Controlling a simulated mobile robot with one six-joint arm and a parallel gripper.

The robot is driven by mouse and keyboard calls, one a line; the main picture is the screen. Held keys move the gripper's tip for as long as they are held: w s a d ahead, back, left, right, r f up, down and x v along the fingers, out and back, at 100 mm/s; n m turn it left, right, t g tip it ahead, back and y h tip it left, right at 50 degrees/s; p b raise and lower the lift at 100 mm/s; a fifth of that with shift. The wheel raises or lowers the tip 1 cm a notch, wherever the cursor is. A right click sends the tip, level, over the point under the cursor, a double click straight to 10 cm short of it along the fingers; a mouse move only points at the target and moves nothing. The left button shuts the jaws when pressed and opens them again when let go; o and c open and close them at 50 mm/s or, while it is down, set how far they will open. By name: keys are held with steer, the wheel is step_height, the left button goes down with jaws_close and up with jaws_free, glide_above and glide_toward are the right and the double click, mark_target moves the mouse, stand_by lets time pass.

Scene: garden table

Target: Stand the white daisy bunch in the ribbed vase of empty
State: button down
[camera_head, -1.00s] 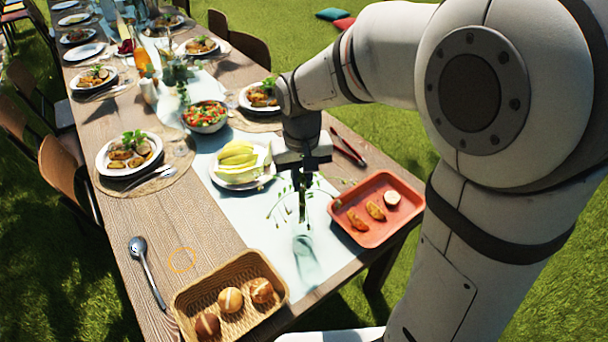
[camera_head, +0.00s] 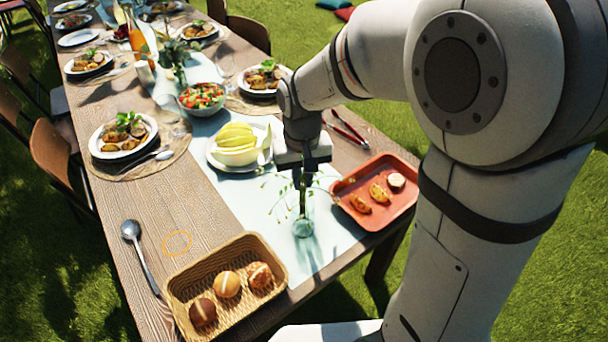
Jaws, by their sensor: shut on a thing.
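My gripper (camera_head: 303,183) points down over the pale runner, shut on the daisy bunch (camera_head: 279,205). Thin green stems and leaves spread to both sides of the jaws; white petals are too small to make out. A clear, faintly teal glass vase (camera_head: 303,229) stands on the runner directly below the jaws. The lower stems overlap it in the picture; I cannot tell how deep they sit inside it. Its ribs do not show clearly, and the gripper and leaves hide its upper part.
A red tray (camera_head: 402,208) with food lies close on the right. A bread basket (camera_head: 192,278) stands at front left, and a plate of yellow fruit (camera_head: 216,157) behind left. Red-handled tongs (camera_head: 347,130) lie behind right. Bare wood is left of the runner.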

steer(key=shift+f, duration=0.1)
steer(key=c, duration=1.4)
jaws_free()
steer(key=shift+o, duration=0.2)
step_height(320, 180, up, 8)
steer(key=shift+f, duration=0.1)
steer(key=s+d+m+t, duration=0.2)
steer(key=s+d, duration=1)
steer(key=shift+s+d+f+t, duration=0.25)
steer(key=shift+d+f+t, duration=0.1)
steer(key=shift+f, duration=0.1)
